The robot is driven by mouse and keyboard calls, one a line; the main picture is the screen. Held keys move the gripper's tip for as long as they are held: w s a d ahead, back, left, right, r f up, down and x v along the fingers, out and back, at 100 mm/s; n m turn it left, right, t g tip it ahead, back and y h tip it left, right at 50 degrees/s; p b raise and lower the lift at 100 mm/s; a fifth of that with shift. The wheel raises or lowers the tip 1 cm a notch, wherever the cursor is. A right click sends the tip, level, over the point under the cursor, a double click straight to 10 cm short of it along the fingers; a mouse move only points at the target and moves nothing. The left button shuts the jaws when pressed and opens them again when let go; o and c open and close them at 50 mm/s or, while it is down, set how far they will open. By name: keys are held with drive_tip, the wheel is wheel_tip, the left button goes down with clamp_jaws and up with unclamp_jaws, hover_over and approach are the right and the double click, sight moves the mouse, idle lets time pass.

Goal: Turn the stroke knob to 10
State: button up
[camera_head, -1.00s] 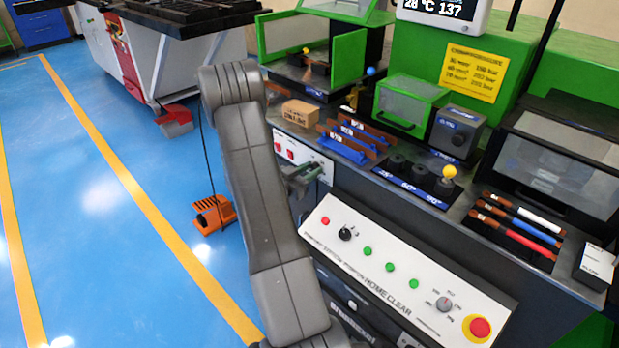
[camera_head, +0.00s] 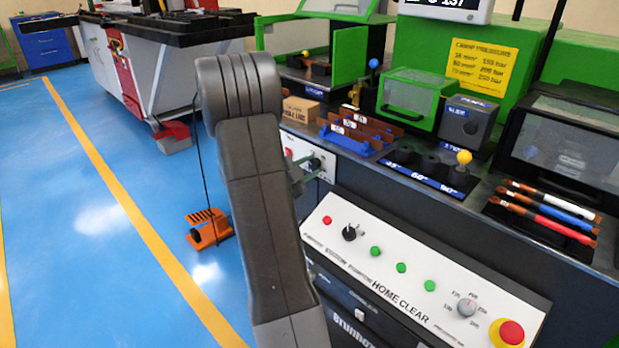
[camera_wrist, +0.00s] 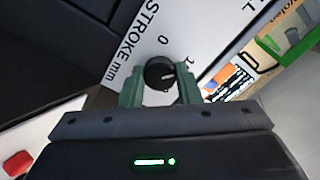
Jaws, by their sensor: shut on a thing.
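The stroke knob (camera_wrist: 159,72) is small, round and black, on a white panel marked "STROKE mm" in the wrist view. A "0" is printed beside it, and a "1" shows partly by the right finger. A pale line on the knob points roughly right, toward that "1". My gripper (camera_wrist: 159,88) has one green finger on each side of the knob and is shut on it. In the head view my gripper (camera_head: 304,181) is at the small white panel (camera_head: 325,176) on the bench front, partly hidden by my arm, with the dark knob (camera_head: 315,163) beside it.
A sloped control panel (camera_head: 400,275) with green buttons, a selector and a red emergency stop (camera_head: 510,333) lies to the right. Blue bar rests (camera_head: 352,142) stand above. An orange foot pedal (camera_head: 208,228) is on the open blue floor at left.

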drive_tip(key=shift+f+m+b, duration=0.1)
drive_tip(key=shift+m+b, duration=0.95)
drive_tip(key=shift+m, duration=0.05)
drive_tip(key=o, duration=1)
drive_tip(key=shift+s+a, duration=0.1)
drive_tip(key=p+v, duration=0.2)
drive_tip(key=v, duration=1.1)
drive_tip(key=shift+s+a, duration=0.2)
drive_tip(key=shift+s, duration=0.05)
drive_tip(key=b+x, duration=0.2)
drive_tip(key=x, duration=1.2)
